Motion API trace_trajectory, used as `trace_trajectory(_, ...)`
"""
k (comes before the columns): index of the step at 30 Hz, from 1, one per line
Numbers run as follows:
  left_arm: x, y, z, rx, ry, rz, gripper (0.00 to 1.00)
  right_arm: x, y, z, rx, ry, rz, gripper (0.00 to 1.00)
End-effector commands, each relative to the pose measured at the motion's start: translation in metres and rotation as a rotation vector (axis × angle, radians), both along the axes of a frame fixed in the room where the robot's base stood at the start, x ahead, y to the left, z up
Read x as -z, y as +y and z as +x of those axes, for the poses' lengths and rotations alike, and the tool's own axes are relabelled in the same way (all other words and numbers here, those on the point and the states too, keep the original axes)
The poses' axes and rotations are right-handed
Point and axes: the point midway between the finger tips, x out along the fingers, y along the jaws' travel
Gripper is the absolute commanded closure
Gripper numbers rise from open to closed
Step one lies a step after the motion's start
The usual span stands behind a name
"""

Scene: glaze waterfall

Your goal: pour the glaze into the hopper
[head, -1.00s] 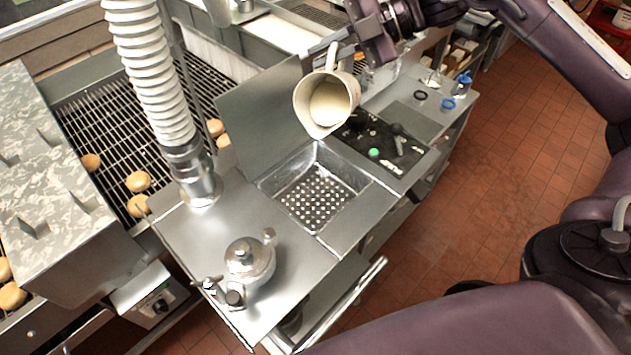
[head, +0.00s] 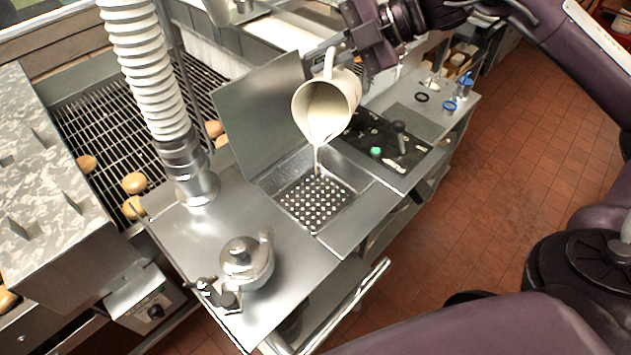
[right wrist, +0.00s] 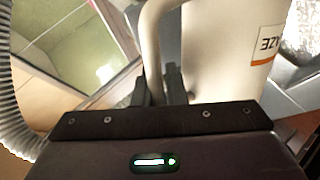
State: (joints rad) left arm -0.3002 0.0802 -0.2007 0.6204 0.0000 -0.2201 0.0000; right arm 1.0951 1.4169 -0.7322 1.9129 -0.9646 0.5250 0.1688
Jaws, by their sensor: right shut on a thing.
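A cream pitcher (head: 342,104) is tipped steeply over the hopper (head: 312,196), a square metal basin with a perforated bottom. A pale stream of glaze (head: 317,160) runs from its lip down into the basin. My right gripper (head: 333,52) is shut on the pitcher's handle, above and behind the pitcher. In the right wrist view the fingers (right wrist: 162,88) close on the handle, and the pitcher (right wrist: 225,50) shows part of an orange-edged label. The hopper's lid (head: 262,112) stands raised behind the basin. My left gripper is not in view.
A ribbed white hose (head: 145,70) rises left of the hopper. A lidded metal pot (head: 245,262) stands on the front counter. Doughnuts (head: 133,183) lie on the conveyor grid.

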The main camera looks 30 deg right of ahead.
Motion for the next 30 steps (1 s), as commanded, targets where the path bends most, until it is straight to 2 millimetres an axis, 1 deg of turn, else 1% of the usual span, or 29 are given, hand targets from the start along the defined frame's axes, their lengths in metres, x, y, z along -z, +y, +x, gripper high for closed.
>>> trace_trajectory(5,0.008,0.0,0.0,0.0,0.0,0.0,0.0,0.004,0.003,-0.002,-0.002,-0.026,-0.021,1.0)
trace_trajectory(30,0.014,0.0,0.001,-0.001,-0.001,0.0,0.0,0.006,-0.002,0.006,-0.001,-0.058,-0.054,1.0)
